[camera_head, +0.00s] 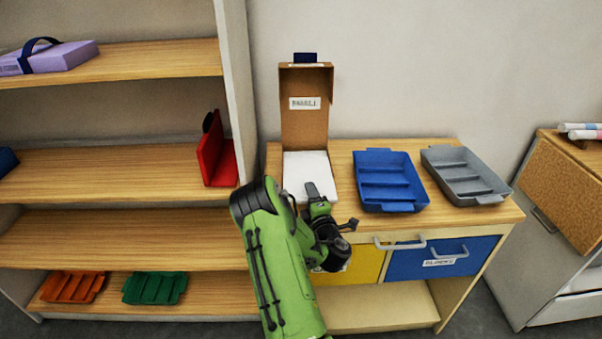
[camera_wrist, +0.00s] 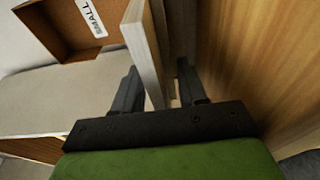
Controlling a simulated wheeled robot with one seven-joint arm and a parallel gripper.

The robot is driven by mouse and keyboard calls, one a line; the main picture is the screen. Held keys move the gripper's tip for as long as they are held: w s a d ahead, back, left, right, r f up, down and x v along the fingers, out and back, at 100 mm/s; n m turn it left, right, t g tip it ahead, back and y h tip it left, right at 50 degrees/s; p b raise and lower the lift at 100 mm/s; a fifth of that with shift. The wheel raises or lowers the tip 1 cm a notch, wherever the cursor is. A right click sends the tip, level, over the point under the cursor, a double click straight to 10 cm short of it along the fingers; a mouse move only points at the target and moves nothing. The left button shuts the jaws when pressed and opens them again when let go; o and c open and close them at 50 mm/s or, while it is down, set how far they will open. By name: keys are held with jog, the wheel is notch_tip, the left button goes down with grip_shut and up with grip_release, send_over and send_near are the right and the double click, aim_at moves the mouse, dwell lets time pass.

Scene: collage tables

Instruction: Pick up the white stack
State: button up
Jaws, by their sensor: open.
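The white stack (camera_head: 306,170) lies in an open cardboard box (camera_head: 304,110) whose raised lid is labelled SMALL. It stands on the left part of the wooden table, and my arm hides its front part. My gripper (camera_head: 318,194) is at the stack's front right in the head view. In the wrist view my gripper (camera_wrist: 158,82) has its fingers apart. A pale-edged wooden panel (camera_wrist: 143,50) shows between them in the picture; I cannot tell its depth. The pale surface at left, probably the white stack (camera_wrist: 60,95), lies outside the left finger, below the box lid (camera_wrist: 60,28).
A blue tray (camera_head: 388,180) and a grey tray (camera_head: 465,175) stand right of the box. A shelf unit (camera_head: 120,160) with a red holder (camera_head: 218,160) stands close on the left. Yellow and blue drawers (camera_head: 440,262) with handles face the front.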

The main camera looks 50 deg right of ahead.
jog(key=shift+s+a+r, duration=0.1)
jog(key=shift+s+a, duration=0.05)
jog(key=shift+s, duration=0.05)
jog(key=shift+c, duration=0.4)
jog(key=shift+w, duration=0.1)
grip_shut()
